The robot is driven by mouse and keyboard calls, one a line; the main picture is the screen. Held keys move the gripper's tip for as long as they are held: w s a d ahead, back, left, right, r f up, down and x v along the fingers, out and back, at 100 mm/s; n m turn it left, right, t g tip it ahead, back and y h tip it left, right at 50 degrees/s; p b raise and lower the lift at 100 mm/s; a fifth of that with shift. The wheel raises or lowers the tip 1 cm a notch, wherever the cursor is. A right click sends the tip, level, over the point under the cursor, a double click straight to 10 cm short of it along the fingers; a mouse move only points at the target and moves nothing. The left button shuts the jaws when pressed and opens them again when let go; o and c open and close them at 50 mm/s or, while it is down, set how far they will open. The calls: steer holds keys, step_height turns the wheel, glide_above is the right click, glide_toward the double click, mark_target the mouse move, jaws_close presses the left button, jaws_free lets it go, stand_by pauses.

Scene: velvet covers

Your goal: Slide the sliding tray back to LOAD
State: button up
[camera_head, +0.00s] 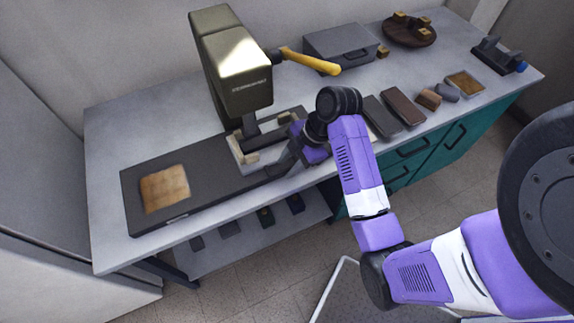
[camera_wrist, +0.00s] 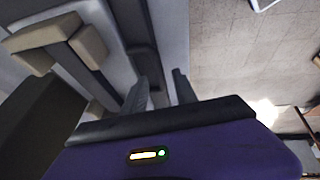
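The sliding tray is a pale plate (camera_head: 238,158) with beige corner blocks, under the dark press head (camera_head: 236,75) on a long dark base (camera_head: 205,182). In the wrist view the pale plate (camera_wrist: 112,38) and its beige blocks (camera_wrist: 88,46) lie at the upper left. My gripper (camera_head: 277,170) is at the tray's front right side, low over the base. In the wrist view its two fingers (camera_wrist: 164,88) stand apart, with a dark bar of the tray or base close to the left finger. I cannot tell whether they touch. No LOAD mark is legible.
A tan square (camera_head: 165,188) lies at the base's left end. A yellow lever (camera_head: 312,62) sticks out right of the press. A grey case (camera_head: 341,53), dark slabs (camera_head: 403,107) and a round board (camera_head: 408,34) stand right. The table's front edge is close below my gripper.

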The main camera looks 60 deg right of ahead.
steer(key=shift+w+a+f, duration=0.15)
steer(key=shift+f, duration=0.4)
jaws_close()
stand_by(1.1)
